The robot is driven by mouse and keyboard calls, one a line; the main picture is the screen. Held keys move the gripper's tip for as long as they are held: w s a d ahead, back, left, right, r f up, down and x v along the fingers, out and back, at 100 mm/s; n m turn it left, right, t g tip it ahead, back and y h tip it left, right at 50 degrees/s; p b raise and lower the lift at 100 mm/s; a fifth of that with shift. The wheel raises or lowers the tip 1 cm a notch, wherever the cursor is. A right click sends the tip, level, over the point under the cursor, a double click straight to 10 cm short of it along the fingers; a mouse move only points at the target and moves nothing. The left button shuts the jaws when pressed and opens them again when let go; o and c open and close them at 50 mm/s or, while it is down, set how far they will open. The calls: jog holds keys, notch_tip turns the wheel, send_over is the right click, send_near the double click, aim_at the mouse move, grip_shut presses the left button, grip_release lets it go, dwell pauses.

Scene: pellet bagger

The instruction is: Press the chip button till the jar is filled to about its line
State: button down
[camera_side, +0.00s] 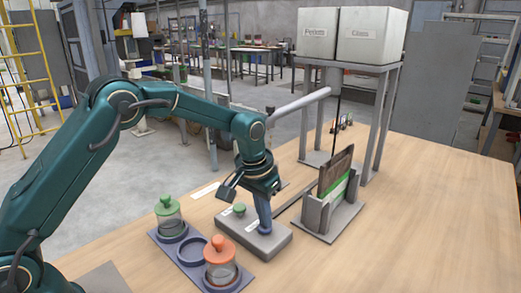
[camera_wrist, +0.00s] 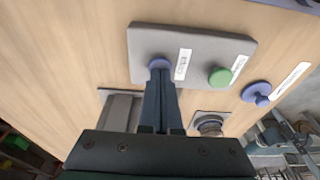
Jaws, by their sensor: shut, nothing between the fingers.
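A grey control box (camera_side: 262,240) lies on the wooden table and also shows in the wrist view (camera_wrist: 200,45). It carries a green button (camera_side: 240,208), seen in the wrist view too (camera_wrist: 220,77), and a blue button (camera_wrist: 159,63), each beside a white label too small to read. My gripper (camera_wrist: 158,75) is shut and empty, its tips at the blue button; whether they press it I cannot tell. In the side view, my gripper (camera_side: 264,228) points down over the box. A round, open-looking vessel (camera_wrist: 209,124), perhaps the jar, stands on a grey plate; its fill level is unclear.
A tray (camera_side: 162,238) holds a green-lidded jar (camera_side: 169,222) and an orange-lidded jar (camera_side: 219,266), with an empty ring between. A blue knobbed lid (camera_wrist: 257,93) lies near a white strip. A grey holder (camera_side: 325,212) and hopper stand (camera_side: 380,125) are right of my gripper.

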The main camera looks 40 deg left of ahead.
dwell(0.5)
jog(key=shift+r, duration=3)
jog(key=s+a+r+t, duration=0.1)
jog(key=s+r+t, duration=0.2)
jog(key=s+r, duration=0.75)
jog(key=s+f, duration=0.2)
jog(key=s, duration=0.4)
jog(key=s+a+f, duration=0.1)
jog(key=s+f, duration=0.2)
jog(key=s, duration=0.3)
jog(key=shift+s+f, duration=0.25)
jog(key=shift+f, duration=0.05)
